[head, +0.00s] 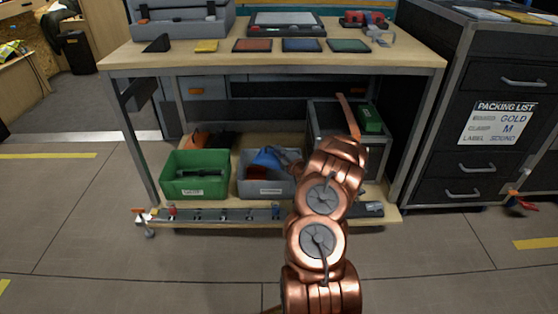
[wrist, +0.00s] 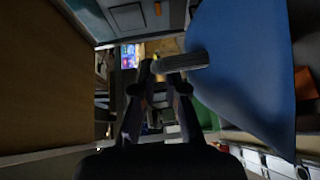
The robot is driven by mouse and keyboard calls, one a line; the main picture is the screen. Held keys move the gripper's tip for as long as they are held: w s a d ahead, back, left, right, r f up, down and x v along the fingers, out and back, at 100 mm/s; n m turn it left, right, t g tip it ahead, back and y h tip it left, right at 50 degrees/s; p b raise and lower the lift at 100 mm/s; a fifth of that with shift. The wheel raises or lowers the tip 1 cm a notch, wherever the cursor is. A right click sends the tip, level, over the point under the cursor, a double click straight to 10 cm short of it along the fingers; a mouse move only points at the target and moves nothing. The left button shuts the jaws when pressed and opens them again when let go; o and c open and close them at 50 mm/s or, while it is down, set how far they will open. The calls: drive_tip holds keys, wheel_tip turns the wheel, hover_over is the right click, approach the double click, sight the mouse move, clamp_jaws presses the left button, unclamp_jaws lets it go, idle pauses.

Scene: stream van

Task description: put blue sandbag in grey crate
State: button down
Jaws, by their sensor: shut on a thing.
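The grey crate (head: 265,188) stands on the low shelf under the workbench, right of the green crate. The blue sandbag (head: 268,158) shows at the grey crate's open top in the head view. I cannot tell whether it rests on the crate's floor or hangs above it. My gripper (head: 287,157) is at the bag's right side, partly hidden by my copper arm. In the wrist view the bag (wrist: 240,70) fills the right side, beside my gripper (wrist: 165,80), which is shut on it. The exact grip spot is dark and hard to see.
The green crate (head: 195,187) holds dark items. A larger grey bin (head: 320,118) and a green box (head: 370,118) are at the shelf's right. The workbench top (head: 220,58) lies overhead. A rail (head: 235,214) runs along the shelf front. Black drawers (head: 490,110) stand right.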

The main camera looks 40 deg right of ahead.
drive_tip(key=shift+f+b, duration=0.95)
drive_tip(key=shift+f, duration=0.7)
drive_tip(key=c, duration=1.2)
unclamp_jaws()
drive_tip(key=shift+s+r, duration=0.1)
drive_tip(key=shift+s, duration=0.15)
drive_tip(key=s+a+p, duration=0.2)
drive_tip(key=s+p, duration=0.2)
drive_tip(key=s, duration=0.7)
drive_tip(key=shift+s+r, duration=0.2)
drive_tip(key=shift+r, duration=0.05)
